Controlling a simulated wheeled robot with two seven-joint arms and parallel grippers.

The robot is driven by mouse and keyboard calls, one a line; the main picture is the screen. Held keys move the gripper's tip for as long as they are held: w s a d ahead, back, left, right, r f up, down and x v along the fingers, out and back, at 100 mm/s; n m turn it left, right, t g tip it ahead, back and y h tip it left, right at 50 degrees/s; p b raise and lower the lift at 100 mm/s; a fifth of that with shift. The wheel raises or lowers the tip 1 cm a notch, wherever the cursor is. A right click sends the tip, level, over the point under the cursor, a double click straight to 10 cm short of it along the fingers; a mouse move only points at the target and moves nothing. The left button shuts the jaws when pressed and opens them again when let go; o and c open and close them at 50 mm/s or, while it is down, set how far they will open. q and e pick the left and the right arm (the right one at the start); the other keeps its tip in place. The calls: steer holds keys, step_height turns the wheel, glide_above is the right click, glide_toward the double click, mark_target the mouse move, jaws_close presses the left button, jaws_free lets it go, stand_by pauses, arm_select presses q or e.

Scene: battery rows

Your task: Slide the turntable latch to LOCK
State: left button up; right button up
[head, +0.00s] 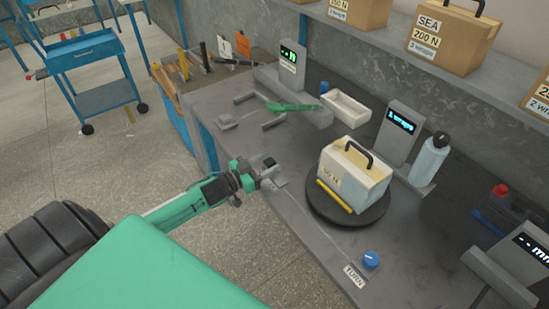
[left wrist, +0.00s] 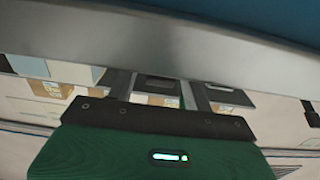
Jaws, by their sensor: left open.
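The turntable (head: 318,208) is a dark round disc on the grey bench. A cream box (head: 352,178) with a dark handle and a "50 N" label sits on it, with a yellow bar (head: 334,196) beside the box's lower front. My left gripper (head: 270,172) is at the bench's near edge, left of the turntable and apart from it. In the left wrist view my left gripper (left wrist: 158,82) has its two fingers apart, with nothing seen between them. I cannot make out the latch or a LOCK mark; the gripper may hide it. My right gripper is not in view.
A blue knob (head: 371,260) with a TURN label (head: 355,275) is at the near edge. A display stand (head: 398,130), a bottle (head: 430,158) and a white tray (head: 345,108) stand behind. A green tool (head: 292,106) lies farther left. A grey edge (left wrist: 200,42) crosses the left wrist view.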

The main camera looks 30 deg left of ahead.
mark_target(274, 160)
arm_select(q)
steer(key=shift+x, duration=1.65)
jaws_close()
steer(key=shift+s+d, duration=0.1)
